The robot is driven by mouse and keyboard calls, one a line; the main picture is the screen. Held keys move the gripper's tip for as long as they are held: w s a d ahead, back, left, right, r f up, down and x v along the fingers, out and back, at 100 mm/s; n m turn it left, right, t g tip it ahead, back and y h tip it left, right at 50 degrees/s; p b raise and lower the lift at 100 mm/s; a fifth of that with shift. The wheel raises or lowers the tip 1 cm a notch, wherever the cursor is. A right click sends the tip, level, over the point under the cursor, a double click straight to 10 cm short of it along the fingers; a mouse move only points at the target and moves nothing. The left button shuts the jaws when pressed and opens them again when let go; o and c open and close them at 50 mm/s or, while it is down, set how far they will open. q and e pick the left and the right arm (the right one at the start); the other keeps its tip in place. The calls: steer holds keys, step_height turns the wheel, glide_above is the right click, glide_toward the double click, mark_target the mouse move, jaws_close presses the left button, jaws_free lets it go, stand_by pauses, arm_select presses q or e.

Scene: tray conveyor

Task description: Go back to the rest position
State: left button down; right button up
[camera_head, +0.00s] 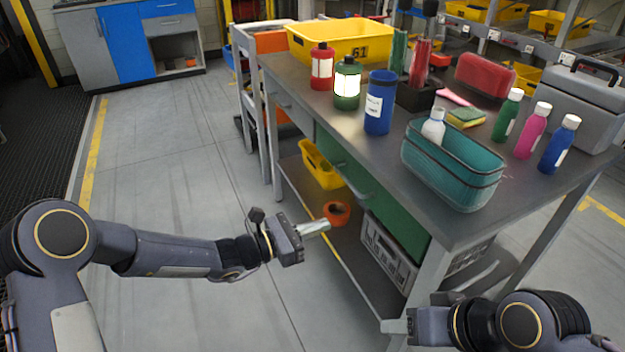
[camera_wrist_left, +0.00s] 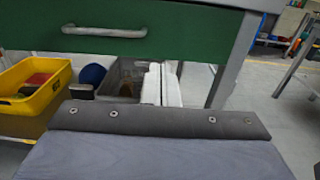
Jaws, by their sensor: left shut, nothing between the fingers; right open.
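My left gripper (camera_head: 326,226) reaches in from the left over the floor, in front of the workbench (camera_head: 455,215). Its pale fingers are shut with nothing between them, apart from the bench. In the left wrist view the shut fingers (camera_wrist_left: 161,70) point toward the space under a green drawer (camera_wrist_left: 150,32). My right gripper (camera_head: 393,327) is low at the bottom right, near the bench's front leg. It is open and I see nothing in it; its arm hides part of that area.
A yellow bin (camera_head: 320,165) and orange roll (camera_head: 336,213) sit on the lower shelf. Floor at left is clear.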

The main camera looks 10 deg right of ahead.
arm_select(q)
steer(key=s+a+r+m+g+y, duration=0.35)
steer(key=s+a+r+m, duration=0.45)
steer(key=s+a+m, duration=0.45)
steer(key=s+a+f+m+t+y, duration=0.25)
steer(key=s+a+y, duration=0.35)
steer(key=a, duration=0.4)
steer(key=s+a+f+m+t+y, duration=0.2)
steer(key=s+a+m+y, duration=0.2)
steer(key=s+a, duration=0.45)
step_height(320, 180, up, 20)
steer(key=p, duration=1.9)
steer(key=shift+a+p, duration=0.3)
steer(key=shift+a, duration=0.05)
